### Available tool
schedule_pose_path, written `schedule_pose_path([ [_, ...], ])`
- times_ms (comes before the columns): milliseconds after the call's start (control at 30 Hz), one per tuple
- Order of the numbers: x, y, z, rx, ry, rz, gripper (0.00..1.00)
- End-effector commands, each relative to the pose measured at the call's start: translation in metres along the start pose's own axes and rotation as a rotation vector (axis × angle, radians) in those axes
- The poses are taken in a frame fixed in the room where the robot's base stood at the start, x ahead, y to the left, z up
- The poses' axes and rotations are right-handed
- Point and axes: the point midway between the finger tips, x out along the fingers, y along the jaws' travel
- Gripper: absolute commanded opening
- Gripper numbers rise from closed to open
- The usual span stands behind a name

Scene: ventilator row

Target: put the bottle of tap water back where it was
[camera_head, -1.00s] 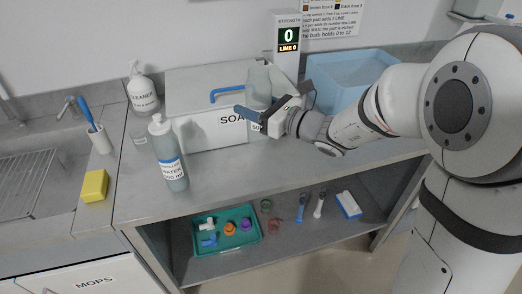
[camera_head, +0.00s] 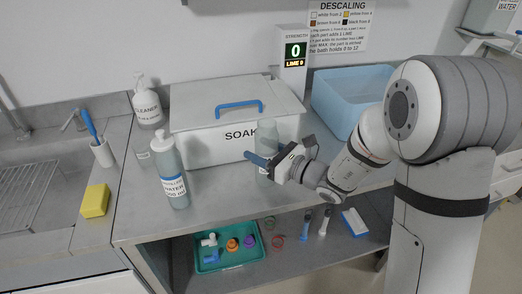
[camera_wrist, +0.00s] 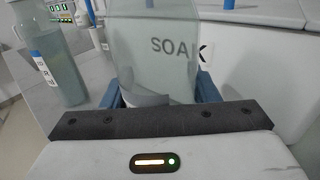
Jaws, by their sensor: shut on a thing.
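My gripper (camera_head: 268,163) has blue fingers, shut on a clear, pale grey-green bottle (camera_head: 267,135). The bottle is upright in front of the SOAK box, at its right end. In the wrist view, the bottle (camera_wrist: 155,45) stands between the two fingers (camera_wrist: 160,90), and the letters SOAK show through it. Its label cannot be read, and its base is hidden, so I cannot tell whether it touches the counter. A second bottle (camera_head: 168,163), with a white cap and a label reading WATER, stands on the counter left of my gripper. It also shows in the wrist view (camera_wrist: 62,72).
The white SOAK box (camera_head: 200,150) with a blue handle stands behind. A blue basin (camera_head: 345,105) is behind right, a cleaner bottle (camera_head: 147,108) behind left. A sponge (camera_head: 95,201) lies by the sink. The counter front (camera_head: 225,200) is clear. A green tray (camera_head: 228,263) sits on the shelf below.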

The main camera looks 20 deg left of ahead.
Motion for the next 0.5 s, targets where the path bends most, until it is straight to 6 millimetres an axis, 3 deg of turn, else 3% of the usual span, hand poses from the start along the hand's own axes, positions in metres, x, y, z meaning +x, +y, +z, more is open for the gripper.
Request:
schedule_pose_path([
  [200, 0.0004, 0.0005, -0.0033, -0.001, 0.000, 0.001, 0.26],
  [233, 0.0004, 0.0005, -0.0031, -0.001, 0.000, 0.001, 0.55],
  [500, 0.0006, 0.0007, -0.0017, -0.001, 0.000, 0.002, 0.76],
])
